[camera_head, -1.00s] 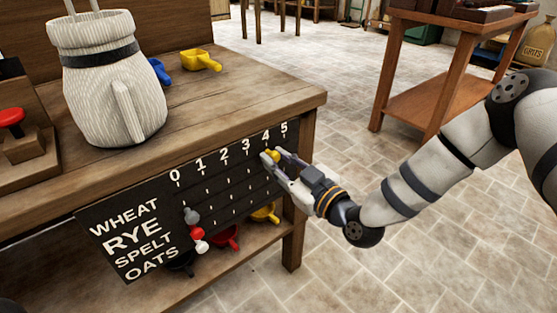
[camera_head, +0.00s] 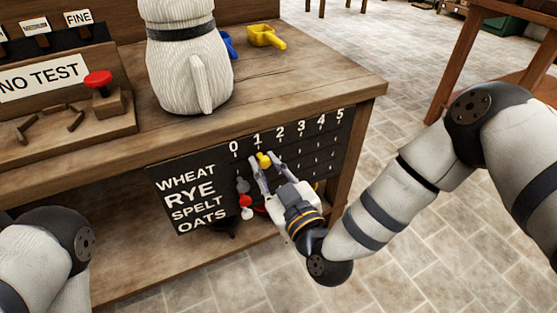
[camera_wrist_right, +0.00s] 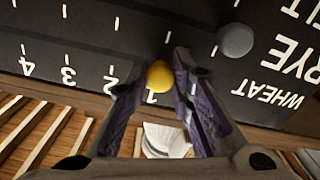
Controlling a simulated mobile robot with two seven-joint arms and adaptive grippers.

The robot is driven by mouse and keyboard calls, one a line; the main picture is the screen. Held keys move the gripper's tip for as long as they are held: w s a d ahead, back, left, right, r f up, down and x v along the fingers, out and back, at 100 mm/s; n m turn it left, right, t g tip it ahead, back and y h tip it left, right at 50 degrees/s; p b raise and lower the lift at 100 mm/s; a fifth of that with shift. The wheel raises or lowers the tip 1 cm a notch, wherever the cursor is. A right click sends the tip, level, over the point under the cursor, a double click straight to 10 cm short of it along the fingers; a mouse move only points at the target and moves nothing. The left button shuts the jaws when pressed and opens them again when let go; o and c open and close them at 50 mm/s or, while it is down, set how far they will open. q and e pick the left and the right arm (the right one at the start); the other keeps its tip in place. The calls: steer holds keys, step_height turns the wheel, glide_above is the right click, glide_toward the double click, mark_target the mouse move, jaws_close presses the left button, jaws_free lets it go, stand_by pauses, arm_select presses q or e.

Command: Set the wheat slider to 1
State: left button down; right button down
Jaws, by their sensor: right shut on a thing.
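The black slider board (camera_head: 325,158) hangs on the front of the wooden workbench, with rows WHEAT, RYE, SPELT and OATS and numbers 0 to 5. The yellow wheat knob (camera_head: 263,159) stands in the top row under the number 1. My right gripper (camera_head: 260,162) is shut on this knob, one finger on each side. In the right wrist view the yellow knob (camera_wrist_right: 160,75) sits between the fingers beside the upside-down 1; the 0 is hidden. My left gripper is out of view; only part of my left arm shows at lower left.
The grey knob (camera_head: 242,184), red knob (camera_head: 246,200) and white knob (camera_head: 247,213) sit close at the gripper's left, near 0. A white jug (camera_head: 190,65) and yellow scoop (camera_head: 266,37) stand on the bench (camera_head: 300,85). Floor at right is open.

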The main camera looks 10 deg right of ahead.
steer(key=c, duration=1.4)
jaws_free()
steer(key=v, duration=1.2)
